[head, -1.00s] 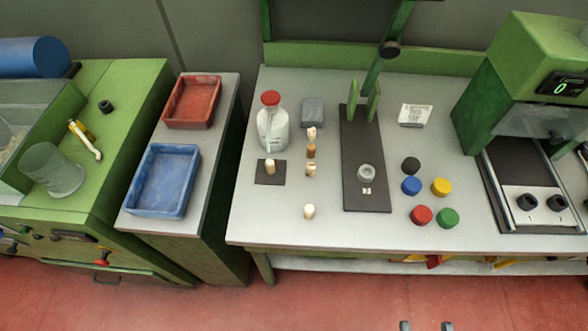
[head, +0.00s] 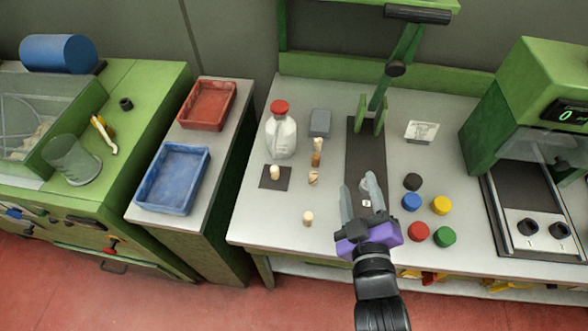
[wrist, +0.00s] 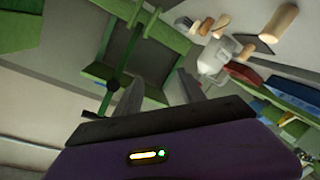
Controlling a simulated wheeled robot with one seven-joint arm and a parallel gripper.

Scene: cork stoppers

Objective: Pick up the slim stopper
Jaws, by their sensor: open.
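Several pale and tan cork stoppers stand or lie on the grey bench. One pale stopper (head: 275,173) is on a small dark mat (head: 266,184). A darker tan stopper (head: 316,159) is in a short row with a paler one behind it (head: 319,145) and another in front (head: 314,179). A pale stopper (head: 308,218) is alone near the front edge. I cannot tell surely which is the slim one. My gripper (head: 359,186) is open and empty, right of the stoppers, over the dark plate. Its fingers (wrist: 157,88) frame no stopper in the wrist view.
A red-capped bottle (head: 281,135) and a grey block (head: 320,122) stand behind the stoppers. The green upright stand (head: 385,88) rises from the dark plate (head: 366,140). Coloured caps lie right of my gripper. Red (head: 231,108) and blue (head: 200,176) trays are left.

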